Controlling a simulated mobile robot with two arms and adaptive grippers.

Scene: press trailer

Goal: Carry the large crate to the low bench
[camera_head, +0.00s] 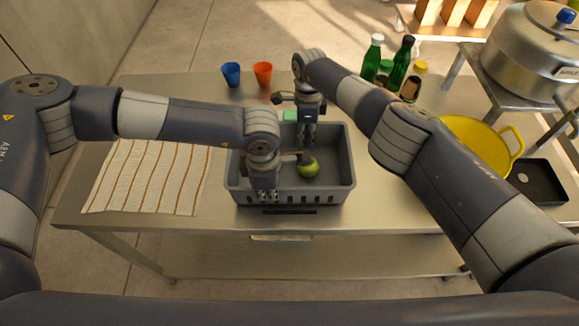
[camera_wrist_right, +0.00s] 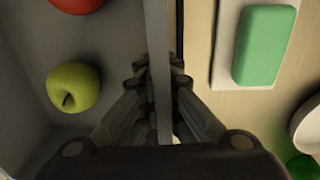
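The large grey crate (camera_head: 346,180) stands on a steel table with a green apple (camera_head: 308,167) inside. In the right wrist view the green apple (camera_wrist_right: 73,88) and part of a red fruit (camera_wrist_right: 78,4) lie in it. My right gripper (camera_head: 307,138) is at the crate's far wall; in its wrist view the fingers are on both sides of the wall (camera_wrist_right: 159,90) and look closed on it. My left gripper (camera_head: 265,195) is at the near wall, left of the apple; its finger gap is unclear. A low wooden bench-like surface (camera_head: 425,29) shows at the back right.
A striped cloth (camera_head: 150,178) lies left of the crate. Blue (camera_head: 231,75) and orange (camera_head: 263,74) cups stand behind. A green block (camera_wrist_right: 265,45) lies just beyond the far wall. Bottles (camera_head: 400,62), a yellow pan (camera_head: 480,140) and a large pot (camera_head: 530,50) are at right.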

